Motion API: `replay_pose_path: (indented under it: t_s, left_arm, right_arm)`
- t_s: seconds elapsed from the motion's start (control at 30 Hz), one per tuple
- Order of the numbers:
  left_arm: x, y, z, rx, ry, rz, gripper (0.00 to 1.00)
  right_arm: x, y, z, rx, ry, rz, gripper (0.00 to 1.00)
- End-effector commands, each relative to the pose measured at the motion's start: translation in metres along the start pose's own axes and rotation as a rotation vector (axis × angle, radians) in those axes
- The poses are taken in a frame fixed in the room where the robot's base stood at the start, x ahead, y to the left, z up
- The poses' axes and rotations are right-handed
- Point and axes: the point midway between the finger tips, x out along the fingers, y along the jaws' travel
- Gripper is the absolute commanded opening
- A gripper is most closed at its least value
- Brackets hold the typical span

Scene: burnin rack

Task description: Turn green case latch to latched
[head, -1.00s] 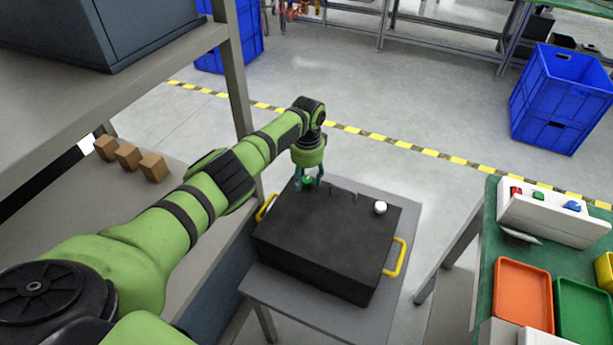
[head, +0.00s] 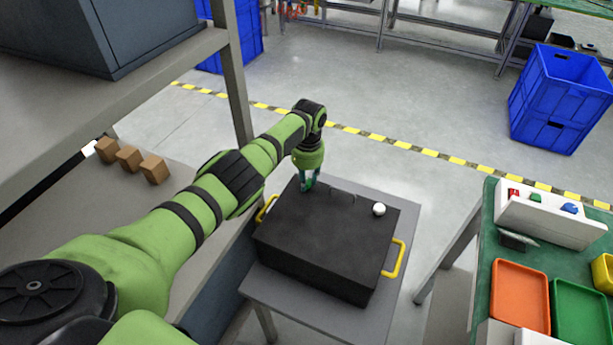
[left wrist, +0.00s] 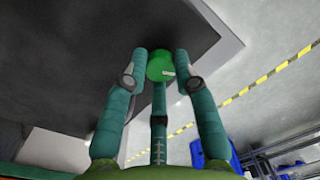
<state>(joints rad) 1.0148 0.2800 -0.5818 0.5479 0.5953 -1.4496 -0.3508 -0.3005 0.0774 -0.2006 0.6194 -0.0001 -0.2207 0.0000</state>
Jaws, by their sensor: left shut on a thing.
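The green case latch (left wrist: 160,66) is a round green knob with a small pale mark, on the far edge of the black case (head: 325,245). My left gripper (head: 309,186) reaches down onto that edge, near the far left corner. In the left wrist view its teal fingers (left wrist: 164,75) stand around the knob and are shut on it. In the head view the fingers mostly hide the knob. A white knob (head: 379,210) sits on the same edge, farther right. My right gripper is not in view.
The case, with yellow side handles (head: 394,258), stands on a small grey table (head: 392,285). A shelf post (head: 238,90) rises left of my forearm. A green bench (head: 487,270) with trays stands right. Open floor lies behind.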

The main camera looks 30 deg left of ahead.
Motion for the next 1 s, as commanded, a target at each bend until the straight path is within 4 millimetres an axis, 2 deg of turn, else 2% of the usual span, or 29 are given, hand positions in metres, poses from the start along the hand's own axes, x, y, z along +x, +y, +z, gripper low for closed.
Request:
replay_pose_path:
  t_s: [0.43, 1.0]
  left_arm:
    - [0.0031, 0.002, 0.0022, -0.425, -0.028, 0.003, 0.0]
    - [0.0047, 0.0034, 0.0017, -0.949, -0.053, 0.002, 0.0]
  right_arm:
    - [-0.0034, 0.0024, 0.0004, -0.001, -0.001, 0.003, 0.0]
    - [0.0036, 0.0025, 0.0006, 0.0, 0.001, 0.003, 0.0]
